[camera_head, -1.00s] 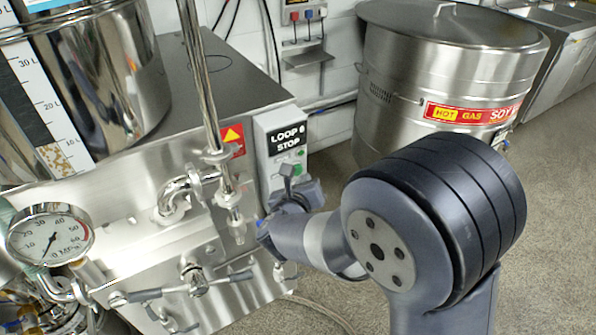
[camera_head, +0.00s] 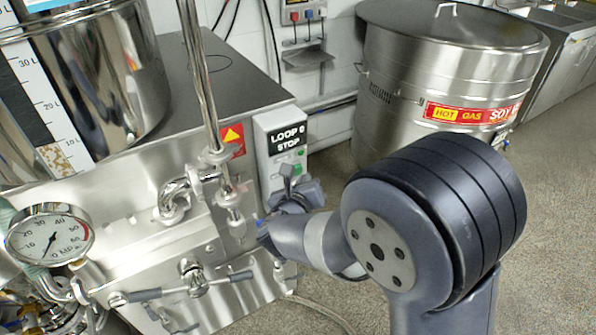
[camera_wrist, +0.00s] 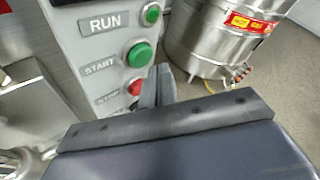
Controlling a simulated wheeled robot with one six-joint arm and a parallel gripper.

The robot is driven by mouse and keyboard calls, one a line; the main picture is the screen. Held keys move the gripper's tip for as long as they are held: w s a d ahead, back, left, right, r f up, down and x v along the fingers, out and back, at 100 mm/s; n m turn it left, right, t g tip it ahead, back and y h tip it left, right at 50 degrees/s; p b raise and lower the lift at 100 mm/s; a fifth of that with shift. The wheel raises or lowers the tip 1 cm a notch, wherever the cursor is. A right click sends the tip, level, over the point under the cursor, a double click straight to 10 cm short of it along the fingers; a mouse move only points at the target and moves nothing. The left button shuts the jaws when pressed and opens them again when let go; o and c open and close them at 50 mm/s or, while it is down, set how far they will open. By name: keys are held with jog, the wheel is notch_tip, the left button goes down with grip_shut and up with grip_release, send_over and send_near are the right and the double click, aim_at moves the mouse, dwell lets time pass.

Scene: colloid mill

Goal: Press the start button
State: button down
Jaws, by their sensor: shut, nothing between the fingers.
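The start button is a green round button (camera_wrist: 139,54) beside the START label in the wrist view, on a grey control box (camera_head: 281,145). A smaller green RUN light (camera_wrist: 151,14) sits above it, and a red button (camera_wrist: 136,87) beside the STOP label is partly hidden below. My gripper (camera_wrist: 160,80) is shut and empty, its fingertips just below and right of the green button. A contact with the button cannot be made out. In the head view my gripper (camera_head: 288,178) is in front of the lower part of the box and hides most of its buttons.
A steel machine body (camera_head: 130,170) with pipes and a pressure gauge (camera_head: 50,240) stands left of the box. A large steel pot (camera_head: 440,75) with a red label stands on the right. Floor is clear at the lower right.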

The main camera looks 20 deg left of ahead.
jog(key=shift+a, duration=0.1)
dwell(0.3)
jog(key=shift+w+a, duration=0.25)
jog(key=shift+w, duration=0.05)
jog(key=shift+w+a+b, duration=0.3)
jog(key=shift+a+b, duration=0.1)
dwell(0.7)
dwell(0.4)
jog(key=shift+s+d+b, duration=0.6)
jog(key=shift+d, duration=0.1)
jog(key=shift+s+d+b, duration=1.1)
jog(key=shift+s+d, duration=0.55)
jog(key=shift+d, duration=0.3)
jog(key=shift+w+a, duration=0.1)
